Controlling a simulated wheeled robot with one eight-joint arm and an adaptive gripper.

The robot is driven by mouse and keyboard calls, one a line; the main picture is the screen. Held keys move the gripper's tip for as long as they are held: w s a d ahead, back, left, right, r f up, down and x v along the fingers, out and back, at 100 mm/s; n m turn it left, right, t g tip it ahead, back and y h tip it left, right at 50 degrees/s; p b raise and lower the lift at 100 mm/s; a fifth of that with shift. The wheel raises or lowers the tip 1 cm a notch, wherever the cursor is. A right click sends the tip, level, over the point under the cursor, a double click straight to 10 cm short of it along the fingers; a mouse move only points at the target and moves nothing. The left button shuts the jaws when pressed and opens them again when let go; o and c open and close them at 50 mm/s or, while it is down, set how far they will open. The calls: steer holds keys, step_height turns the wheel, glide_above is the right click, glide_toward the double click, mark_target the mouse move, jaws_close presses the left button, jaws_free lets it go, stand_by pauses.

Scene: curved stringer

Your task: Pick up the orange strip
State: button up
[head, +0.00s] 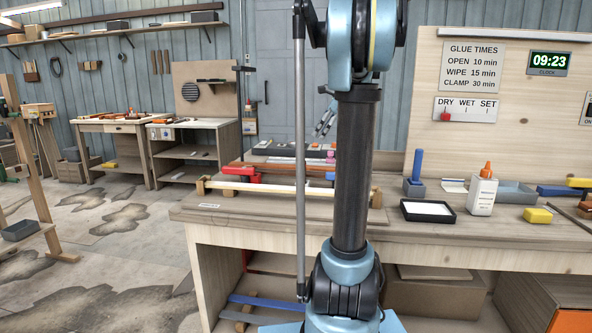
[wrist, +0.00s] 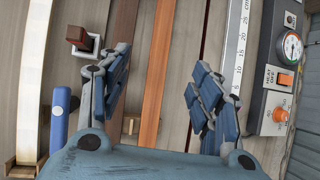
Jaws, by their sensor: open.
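The orange strip (wrist: 157,70) runs lengthwise through the middle of the wrist view, on a grey-brown wooden surface. My gripper (wrist: 160,78) is open, with its two blue-grey fingers spread on either side of the strip and nothing between them in contact with it. The strip's near end is hidden behind the gripper body. In the head view my gripper (head: 326,119) hangs at the back of the bench, partly hidden by my arm. Several strips lie below it there; I cannot clearly tell the orange one among them.
In the wrist view a dark brown strip (wrist: 122,45) lies left of the orange one, and a ruler (wrist: 238,50) and control box (wrist: 280,75) stand right. A blue-handled tool (wrist: 60,115) and a pale curved strip (wrist: 34,75) are far left. A glue bottle (head: 482,192) stands on the bench.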

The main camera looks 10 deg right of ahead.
mark_target(298, 166)
steer(key=x, duration=1.7)
steer(key=shift+w, duration=0.35)
steer(key=c, duration=1.3)
